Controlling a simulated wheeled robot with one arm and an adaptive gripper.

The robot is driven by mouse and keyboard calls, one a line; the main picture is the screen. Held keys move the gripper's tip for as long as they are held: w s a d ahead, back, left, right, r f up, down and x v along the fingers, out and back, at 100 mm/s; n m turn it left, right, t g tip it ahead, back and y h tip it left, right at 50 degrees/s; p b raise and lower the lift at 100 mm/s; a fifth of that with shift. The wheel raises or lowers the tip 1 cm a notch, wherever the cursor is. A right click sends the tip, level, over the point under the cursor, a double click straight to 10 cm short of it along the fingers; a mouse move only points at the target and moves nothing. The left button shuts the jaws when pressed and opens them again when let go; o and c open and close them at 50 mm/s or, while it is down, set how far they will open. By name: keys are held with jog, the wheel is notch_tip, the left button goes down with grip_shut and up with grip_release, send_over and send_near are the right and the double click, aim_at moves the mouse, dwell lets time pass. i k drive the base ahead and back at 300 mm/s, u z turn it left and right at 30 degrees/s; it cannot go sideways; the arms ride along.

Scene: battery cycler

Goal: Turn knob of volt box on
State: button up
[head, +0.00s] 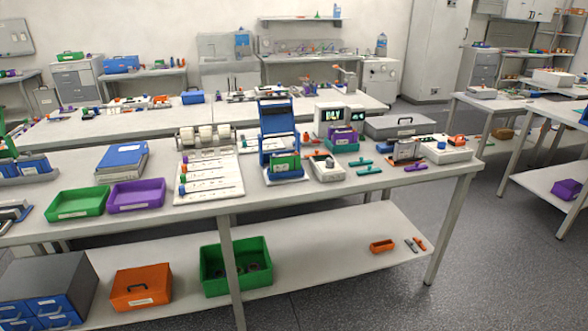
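Two small light-coloured boxes with coloured parts on top sit on the front bench (255,189). One white box (328,168) is right of the blue stand, with an orange-red part near its top. A larger white box (445,152) with orange and blue parts is near the bench's right end. I cannot tell which of these, if either, is the volt box. A knob and its setting are too small to make out. My gripper and arm are not in view.
A blue stand (276,135), a white rack (208,175), a green tray (78,203) and a purple tray (136,195) share the bench. A lower shelf holds a green bin (236,286) and an orange box (141,288). Grey floor (480,240) is clear at right.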

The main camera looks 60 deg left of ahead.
aim_at(330, 163)
jog(key=u, duration=1.8)
jog(key=i, duration=1.2)
jog(key=u, duration=0.65)
jog(key=i, duration=0.9)
jog(key=u, duration=0.75)
